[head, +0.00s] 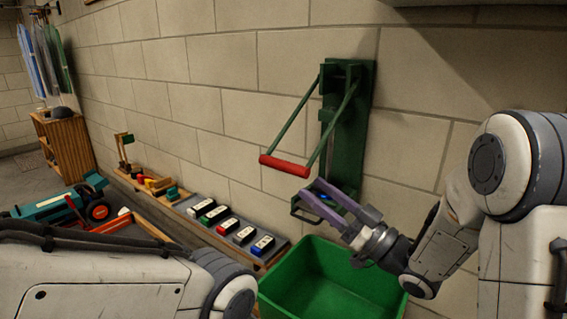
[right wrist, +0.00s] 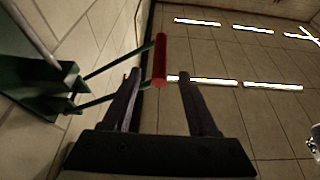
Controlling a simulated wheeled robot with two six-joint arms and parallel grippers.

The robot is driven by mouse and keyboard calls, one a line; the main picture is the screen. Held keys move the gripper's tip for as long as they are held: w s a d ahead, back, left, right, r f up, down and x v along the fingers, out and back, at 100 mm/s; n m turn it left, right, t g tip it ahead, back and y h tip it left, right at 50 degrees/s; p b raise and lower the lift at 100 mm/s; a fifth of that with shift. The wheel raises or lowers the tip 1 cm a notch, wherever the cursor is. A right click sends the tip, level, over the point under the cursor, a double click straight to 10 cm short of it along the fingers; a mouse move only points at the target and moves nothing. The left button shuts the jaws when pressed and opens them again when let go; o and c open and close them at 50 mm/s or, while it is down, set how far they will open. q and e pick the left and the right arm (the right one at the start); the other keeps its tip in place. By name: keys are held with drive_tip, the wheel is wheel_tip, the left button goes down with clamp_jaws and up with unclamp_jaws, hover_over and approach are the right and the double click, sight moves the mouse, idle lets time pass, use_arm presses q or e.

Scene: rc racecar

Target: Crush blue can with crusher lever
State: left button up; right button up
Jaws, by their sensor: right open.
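The green crusher (head: 348,125) is fixed to the block wall. Its lever arms reach out from the top, with the red handle (head: 284,166) tilted out from the wall. A small patch of the blue can (head: 326,196) shows low at the crusher, mostly hidden behind my right fingers. My right gripper (head: 311,189) is open and empty, just below and right of the red handle. In the right wrist view the red handle (right wrist: 160,60) shows beyond and between the fingertips (right wrist: 159,78), apparently not gripped. My left gripper is out of view; only its arm shows.
A green bin (head: 330,280) stands on the floor below the crusher. A low shelf with several switch-like boxes (head: 241,236) runs along the wall to the left. A teal and red toy-like vehicle (head: 85,205) and a wooden cabinet (head: 62,145) are farther left.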

sight(273, 158)
drive_tip(key=x, duration=0.9)
drive_tip(key=shift+w+a+r, duration=0.15)
drive_tip(key=shift+w+a, duration=0.05)
drive_tip(key=shift+a, duration=0.05)
clamp_jaws()
idle(1.0)
